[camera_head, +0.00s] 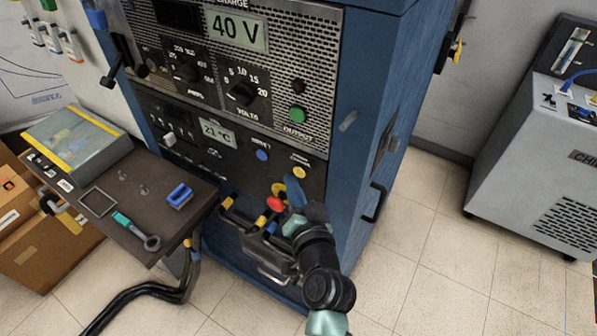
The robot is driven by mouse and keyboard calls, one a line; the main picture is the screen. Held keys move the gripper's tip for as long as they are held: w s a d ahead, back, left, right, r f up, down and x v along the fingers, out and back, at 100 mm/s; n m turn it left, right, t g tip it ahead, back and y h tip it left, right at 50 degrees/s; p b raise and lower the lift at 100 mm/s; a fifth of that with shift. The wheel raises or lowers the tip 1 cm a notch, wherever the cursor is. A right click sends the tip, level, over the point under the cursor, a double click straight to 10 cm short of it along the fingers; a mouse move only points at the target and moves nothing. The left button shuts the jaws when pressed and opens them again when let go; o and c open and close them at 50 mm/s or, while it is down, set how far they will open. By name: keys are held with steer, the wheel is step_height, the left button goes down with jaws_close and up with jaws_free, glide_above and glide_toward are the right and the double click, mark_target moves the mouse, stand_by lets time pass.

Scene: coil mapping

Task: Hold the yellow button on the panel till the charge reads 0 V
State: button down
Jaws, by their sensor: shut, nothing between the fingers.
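The yellow button (299,172) is on the lower right of the dark panel of a blue cabinet. The charge display (237,31) at the top of the panel reads 40 V. My gripper (292,186) is shut and empty, with its tips just below and left of the yellow button in the picture. I cannot tell whether the tips touch the panel or the button. My wrist hides part of the cabinet's lower front.
A blue button (262,155) sits left of the yellow one, and a green button (297,115) above. Below are a red knob (275,204) and cable plugs. A brown side shelf (150,200) holds tools at left. Floor is clear at right, before a grey chiller (530,150).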

steer(key=shift+w+d, duration=0.2)
steer(key=shift+w, duration=0.05)
steer(key=shift+w+d+b, duration=0.3)
steer(key=shift+w+b, duration=0.05)
steer(key=shift+b, duration=0.15)
stand_by(2.2)
stand_by(2.3)
steer(key=shift+s+a+p, duration=0.3)
steer(key=shift+s+a, duration=0.25)
steer(key=shift+s, duration=0.15)
steer(key=shift+s+a+p, duration=0.55)
steer(key=shift+s+a, duration=0.2)
steer(key=shift+s, duration=0.25)
steer(key=shift+s+a+p, duration=0.5)
steer(key=shift+s+a, duration=0.2)
steer(key=shift+s, duration=0.3)
